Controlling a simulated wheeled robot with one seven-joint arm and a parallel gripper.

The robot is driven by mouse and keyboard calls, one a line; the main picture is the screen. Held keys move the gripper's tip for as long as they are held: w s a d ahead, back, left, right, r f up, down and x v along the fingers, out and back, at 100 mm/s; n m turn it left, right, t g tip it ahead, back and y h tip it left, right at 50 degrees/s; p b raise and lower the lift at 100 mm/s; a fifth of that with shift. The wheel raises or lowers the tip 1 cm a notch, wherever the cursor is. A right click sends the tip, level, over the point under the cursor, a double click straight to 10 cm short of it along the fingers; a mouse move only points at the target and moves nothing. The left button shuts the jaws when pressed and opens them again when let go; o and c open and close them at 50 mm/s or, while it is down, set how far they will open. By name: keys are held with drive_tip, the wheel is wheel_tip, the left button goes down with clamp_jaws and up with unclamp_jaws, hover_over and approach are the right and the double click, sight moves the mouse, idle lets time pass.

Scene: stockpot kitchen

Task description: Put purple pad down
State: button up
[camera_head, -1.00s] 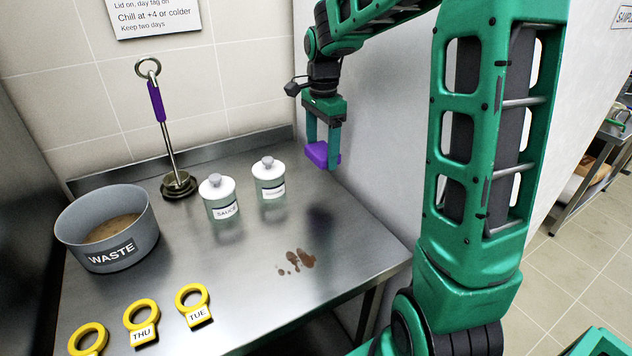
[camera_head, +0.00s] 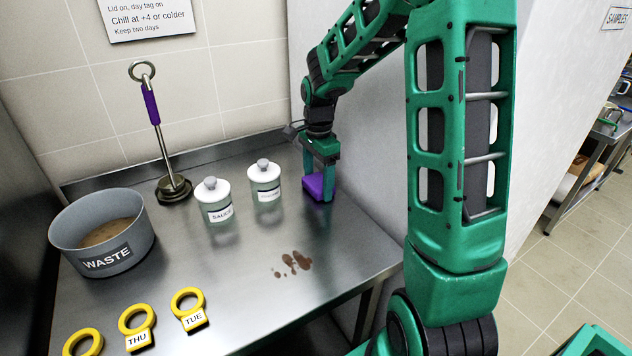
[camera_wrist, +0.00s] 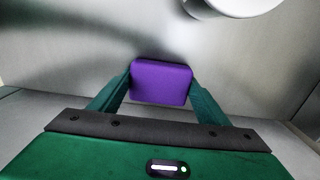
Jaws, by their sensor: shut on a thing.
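The purple pad (camera_head: 314,186) is between the fingers of my gripper (camera_head: 319,185), low at the right rear of the steel counter, right of the jars. In the wrist view the purple pad (camera_wrist: 160,82) sits squarely between the two green fingertips of my gripper (camera_wrist: 160,88). My gripper is shut on it and points down. The pad is at or just above the counter (camera_head: 225,275); I cannot tell whether it touches.
Two lidded jars (camera_head: 213,199) (camera_head: 264,181) stand left of the pad. A grey WASTE pot (camera_head: 104,250), a purple-handled steel tool (camera_head: 154,115) and yellow day tags (camera_head: 138,322) are further left. A brown spill (camera_head: 294,263) lies in front. The wall (camera_head: 365,170) is close on the right.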

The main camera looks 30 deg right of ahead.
sight(318, 181)
drive_tip(key=shift+f, duration=0.25)
drive_tip(key=o, duration=1)
drive_tip(key=shift+s+f, duration=0.1)
drive_tip(key=shift+f, duration=0.05)
drive_tip(key=shift+s, duration=0.1)
wheel_tip(318, 181, up, 13)
drive_tip(key=shift+w, duration=0.2)
